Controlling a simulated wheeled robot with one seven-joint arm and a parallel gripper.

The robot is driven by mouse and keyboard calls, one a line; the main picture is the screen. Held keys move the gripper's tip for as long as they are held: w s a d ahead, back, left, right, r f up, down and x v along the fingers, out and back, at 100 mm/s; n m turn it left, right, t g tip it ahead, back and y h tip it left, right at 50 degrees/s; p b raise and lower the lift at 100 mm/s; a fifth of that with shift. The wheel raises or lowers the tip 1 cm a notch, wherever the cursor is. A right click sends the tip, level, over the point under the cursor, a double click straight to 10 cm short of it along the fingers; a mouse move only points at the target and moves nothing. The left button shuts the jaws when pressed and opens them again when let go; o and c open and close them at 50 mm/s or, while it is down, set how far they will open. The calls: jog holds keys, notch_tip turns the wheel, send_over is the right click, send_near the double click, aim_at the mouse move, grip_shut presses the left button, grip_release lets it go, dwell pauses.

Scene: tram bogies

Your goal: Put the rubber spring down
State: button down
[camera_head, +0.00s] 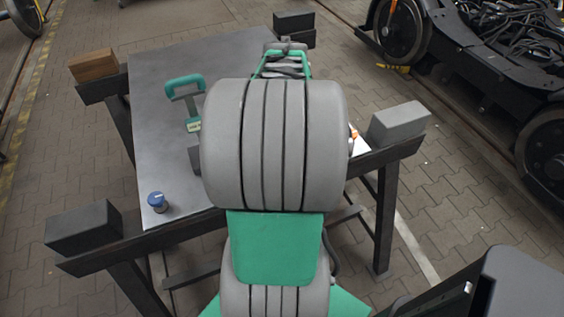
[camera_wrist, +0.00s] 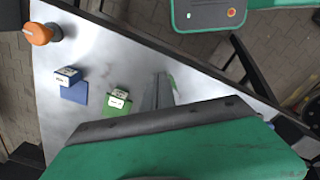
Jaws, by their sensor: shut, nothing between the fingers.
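I cannot pick out the rubber spring with certainty in either view. A short dark cylinder with a blue top (camera_head: 157,202) stands upright near the table's front left corner, apart from my arm. In the wrist view, my gripper (camera_wrist: 159,92) shows as narrow grey fingers, shut and empty over the metal tabletop (camera_wrist: 95,45). A green piece with a white label (camera_wrist: 118,101) lies left of the fingers, and a blue labelled piece (camera_wrist: 72,82) lies further left. In the head view my own arm hides the fingers and the table's middle.
A green-handled tool (camera_head: 185,88) lies at the table's back left. An orange-topped object (camera_wrist: 40,33) stands near a table edge. Grey blocks (camera_head: 398,122) and dark blocks (camera_head: 82,227) sit on the frame's outer beams. A bogie (camera_head: 500,60) stands at the right. The table's left side has bare room.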

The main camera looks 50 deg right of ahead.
jog(key=f, duration=0.3)
jog(key=s+d+f, duration=0.1)
jog(key=f, duration=0.3)
jog(key=s+f, duration=0.1)
jog(key=f, duration=0.3)
jog(key=shift+s+d, duration=0.15)
jog(key=shift+d, duration=0.25)
jog(key=w, duration=0.1)
jog(key=w+p, duration=0.1)
jog(key=w, duration=0.1)
jog(key=shift+a+r, duration=0.15)
jog(key=shift+r, duration=0.15)
jog(key=shift+w+a, duration=0.1)
jog(key=shift+w, duration=0.45)
jog(key=w, duration=0.6)
jog(key=w+a, duration=0.1)
jog(key=w, duration=0.2)
jog(key=shift+a, duration=0.1)
